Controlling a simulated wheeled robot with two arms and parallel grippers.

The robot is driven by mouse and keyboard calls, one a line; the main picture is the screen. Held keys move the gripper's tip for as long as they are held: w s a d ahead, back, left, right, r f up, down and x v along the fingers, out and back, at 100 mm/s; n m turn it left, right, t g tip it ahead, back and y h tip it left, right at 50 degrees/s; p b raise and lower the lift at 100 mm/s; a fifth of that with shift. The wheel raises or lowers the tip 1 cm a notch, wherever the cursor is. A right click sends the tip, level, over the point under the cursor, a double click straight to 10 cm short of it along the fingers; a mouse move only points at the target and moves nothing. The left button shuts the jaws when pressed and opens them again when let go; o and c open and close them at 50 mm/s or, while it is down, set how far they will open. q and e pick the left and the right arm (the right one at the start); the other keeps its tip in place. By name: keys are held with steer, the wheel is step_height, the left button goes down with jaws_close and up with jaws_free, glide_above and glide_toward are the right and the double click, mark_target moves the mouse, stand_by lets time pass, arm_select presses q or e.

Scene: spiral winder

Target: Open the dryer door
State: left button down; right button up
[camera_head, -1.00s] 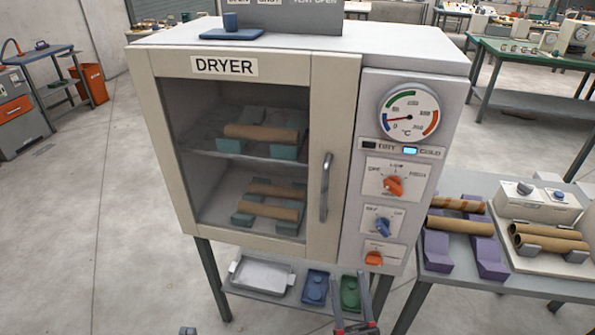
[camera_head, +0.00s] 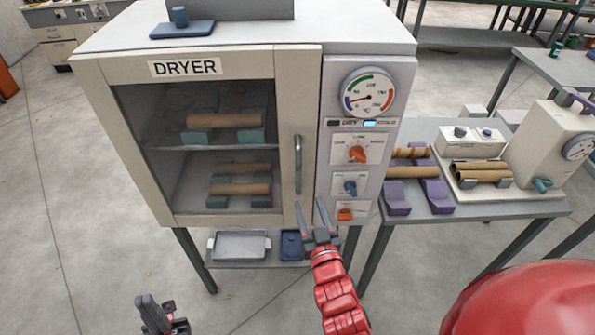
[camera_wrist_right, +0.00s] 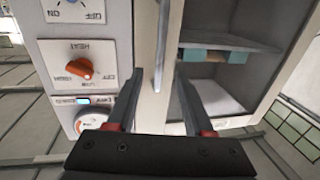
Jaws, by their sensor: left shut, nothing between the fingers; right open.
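The dryer (camera_head: 100,140) has a cream door with a dark window, and the door is shut. Its vertical metal handle (camera_head: 298,165) is on the door's right side. My right gripper (camera_head: 311,210) is open just below and in front of the handle's lower end. In the right wrist view, the handle (camera_wrist_right: 160,50) lies ahead, in the gap between the open fingers (camera_wrist_right: 158,95); no grip shows. My left gripper (camera_head: 155,318) is shut and empty at the lower left, well away from the door.
The control panel with dial (camera_head: 369,92) and knobs (camera_head: 357,154) is right of the handle. Tubes on supports show inside the dryer. A side table (camera_head: 465,205) with purple supports stands at right. A shelf with a grey tray (camera_head: 240,245) is below. Floor at left is clear.

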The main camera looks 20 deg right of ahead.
mark_target(299, 175)
steer(key=w+p, duration=0.1)
steer(key=w, duration=0.2)
steer(key=w+p, duration=0.2)
steer(key=w, duration=0.2)
steer(key=w+d+p, duration=0.1)
steer(key=w, duration=0.2)
steer(key=shift+w+r, duration=0.25)
steer(key=shift+w, duration=0.15)
steer(key=shift+w+f+p, duration=0.15)
steer(key=shift+w+p, duration=0.2)
steer(key=shift+w, duration=0.35)
jaws_close()
